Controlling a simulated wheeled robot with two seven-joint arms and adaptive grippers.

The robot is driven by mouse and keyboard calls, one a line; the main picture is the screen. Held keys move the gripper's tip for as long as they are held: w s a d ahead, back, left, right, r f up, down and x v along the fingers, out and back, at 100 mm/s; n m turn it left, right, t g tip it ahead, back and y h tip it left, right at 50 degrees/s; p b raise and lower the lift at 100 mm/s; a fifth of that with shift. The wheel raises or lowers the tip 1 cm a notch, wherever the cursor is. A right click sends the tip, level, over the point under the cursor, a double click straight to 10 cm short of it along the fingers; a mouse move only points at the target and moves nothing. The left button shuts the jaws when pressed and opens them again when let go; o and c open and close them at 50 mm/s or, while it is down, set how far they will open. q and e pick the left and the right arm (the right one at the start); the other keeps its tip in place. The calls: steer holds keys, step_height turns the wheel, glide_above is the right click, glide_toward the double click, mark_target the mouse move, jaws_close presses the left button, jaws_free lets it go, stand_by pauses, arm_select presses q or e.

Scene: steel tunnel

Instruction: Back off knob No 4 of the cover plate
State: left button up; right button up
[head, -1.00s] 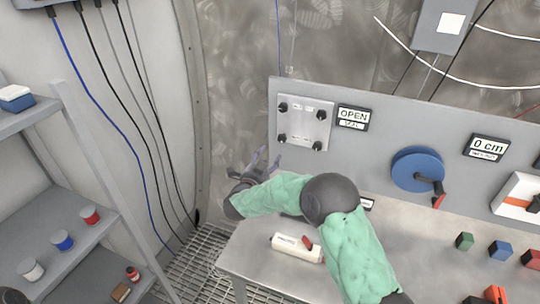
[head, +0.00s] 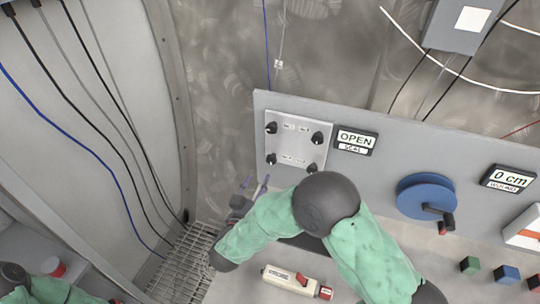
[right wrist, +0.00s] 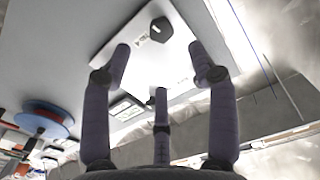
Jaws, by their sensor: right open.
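The pale square cover plate (head: 295,145) is on the grey upright panel in the head view, with a black knob near each corner. Its small labels are too blurred to read, so I cannot say which is No 4. The lower right knob (head: 312,168) is just above my dark arm joint. My right gripper (head: 254,184) is open and empty, below and left of the plate, apart from it. In the right wrist view its three fingers (right wrist: 160,80) are spread, with the plate (right wrist: 125,35) and one black knob (right wrist: 160,29) beyond them. My left gripper is out of view.
An OPEN sign (head: 355,141) is right of the plate. A blue wheel with a crank (head: 426,196) is further right. A white and red container (head: 292,279) lies on the bench below my right arm. Coloured blocks (head: 470,265) sit at the right.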

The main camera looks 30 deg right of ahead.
mark_target(271, 162)
steer(key=x, duration=1)
steer(key=shift+b, duration=0.35)
steer(key=shift+s+f, duration=0.1)
steer(key=c, duration=1.1)
